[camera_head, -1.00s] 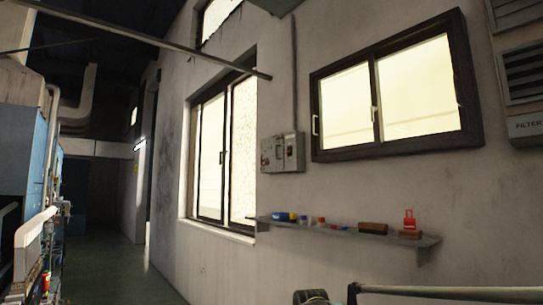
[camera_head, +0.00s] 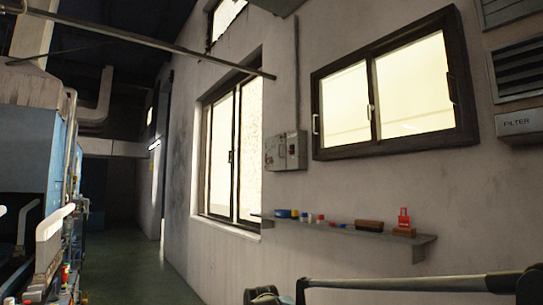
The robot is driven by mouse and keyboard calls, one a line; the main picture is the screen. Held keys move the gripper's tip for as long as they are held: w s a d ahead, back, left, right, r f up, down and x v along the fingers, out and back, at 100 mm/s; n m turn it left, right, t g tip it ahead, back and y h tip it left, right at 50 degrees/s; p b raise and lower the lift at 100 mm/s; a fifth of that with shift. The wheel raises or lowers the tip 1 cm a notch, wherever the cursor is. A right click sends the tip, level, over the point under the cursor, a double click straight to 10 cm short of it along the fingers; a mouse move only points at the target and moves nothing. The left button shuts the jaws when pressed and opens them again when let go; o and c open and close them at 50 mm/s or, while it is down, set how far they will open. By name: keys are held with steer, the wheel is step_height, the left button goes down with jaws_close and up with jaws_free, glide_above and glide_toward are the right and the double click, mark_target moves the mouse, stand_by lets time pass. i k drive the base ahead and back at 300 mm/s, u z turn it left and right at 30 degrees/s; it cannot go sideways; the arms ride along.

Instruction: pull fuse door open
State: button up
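A grey fuse box (camera_head: 286,151) is mounted on the wall, between the tall window and the wide window. Its front looks shut, with small dark fittings on it, too small to make out. The box is small and some way off in the head view. My gripper cannot be made out in this view, so its distance from the box does not show.
Below the box a wall shelf (camera_head: 347,231) juts out, with several small items and a red object (camera_head: 403,218) on it. Blue machinery (camera_head: 30,150) lines the left; floor (camera_head: 140,265) is open between.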

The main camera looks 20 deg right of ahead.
mark_target(275, 146)
steer(key=u, duration=0.05)
steer(key=i, duration=0.85)
steer(key=z, duration=0.15)
